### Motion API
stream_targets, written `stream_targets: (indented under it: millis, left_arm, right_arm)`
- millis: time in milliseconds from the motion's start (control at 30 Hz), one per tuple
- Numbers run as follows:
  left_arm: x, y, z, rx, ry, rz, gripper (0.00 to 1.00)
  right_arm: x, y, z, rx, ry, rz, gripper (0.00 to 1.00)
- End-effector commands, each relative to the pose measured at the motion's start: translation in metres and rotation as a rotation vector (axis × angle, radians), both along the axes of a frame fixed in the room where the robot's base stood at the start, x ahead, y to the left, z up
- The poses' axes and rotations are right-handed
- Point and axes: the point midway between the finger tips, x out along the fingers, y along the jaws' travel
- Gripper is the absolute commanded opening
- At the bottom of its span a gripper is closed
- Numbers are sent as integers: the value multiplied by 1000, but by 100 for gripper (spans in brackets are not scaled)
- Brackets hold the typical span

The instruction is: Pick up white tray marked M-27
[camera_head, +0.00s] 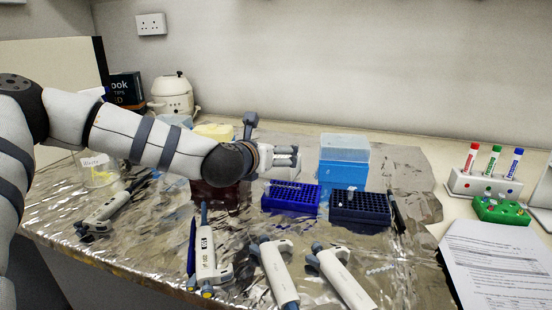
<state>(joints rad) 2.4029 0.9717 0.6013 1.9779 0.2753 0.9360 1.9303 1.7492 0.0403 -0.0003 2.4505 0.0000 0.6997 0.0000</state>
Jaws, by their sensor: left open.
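I cannot read an M-27 mark anywhere in the head view, and no white tray can be told for certain. My left gripper (290,156) is above the back middle of the bench, open, with nothing seen between its fingers. In the picture it is just above the blue tube rack (291,198) and left of the blue tip box (344,162). My left arm hides part of the bench behind it. A white pen holder (484,184) stands at the right, far from the gripper; no mark on it is legible. My right gripper is not in view.
Several pipettes, one of them upright-pointing (206,252), lie along the front on crinkled foil (400,263). A dark blue rack (360,207) stands right of centre. A green block (501,211) and printed paper (497,265) are at the right. A clear beaker (98,171) stands left.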

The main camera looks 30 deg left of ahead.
Motion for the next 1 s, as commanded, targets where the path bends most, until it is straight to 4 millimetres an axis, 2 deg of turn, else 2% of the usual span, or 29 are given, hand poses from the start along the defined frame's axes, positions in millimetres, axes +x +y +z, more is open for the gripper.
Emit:
stream_targets:
  millis: [300, 533, 567, 700, 733, 1000]
  left_arm:
    - [47, 13, -20, 3, 4, -1, 100]
    - [50, 14, -17, 1, -1, -1, 100]
    - [50, 14, -17, 1, -2, -1, 95]
    - [50, 14, -17, 1, -2, -1, 64]
    - [50, 14, -17, 1, -2, -1, 60]
    - [50, 14, -16, 1, -2, -1, 60]
  right_arm:
    - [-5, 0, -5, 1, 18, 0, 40]
    - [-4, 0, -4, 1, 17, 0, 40]
    - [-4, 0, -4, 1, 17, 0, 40]
    - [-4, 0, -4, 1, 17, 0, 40]
    - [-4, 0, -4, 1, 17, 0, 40]
    - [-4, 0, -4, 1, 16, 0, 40]
